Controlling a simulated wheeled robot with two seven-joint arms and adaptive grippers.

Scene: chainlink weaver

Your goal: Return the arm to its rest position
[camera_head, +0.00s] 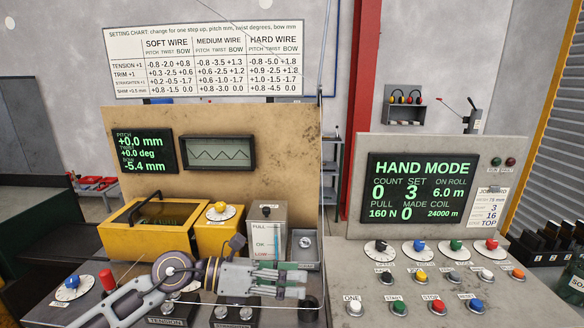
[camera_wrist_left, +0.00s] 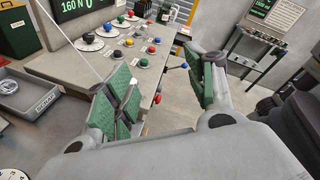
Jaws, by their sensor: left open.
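My left arm (camera_head: 125,303) comes in from the lower left of the head view and reaches across the front of the machine. My right gripper is in neither view.
A HAND MODE screen (camera_head: 421,189) rises behind the desk. The wrist view shows a grey bin (camera_wrist_left: 25,97) at left and open floor (camera_wrist_left: 185,110) beyond the desk.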

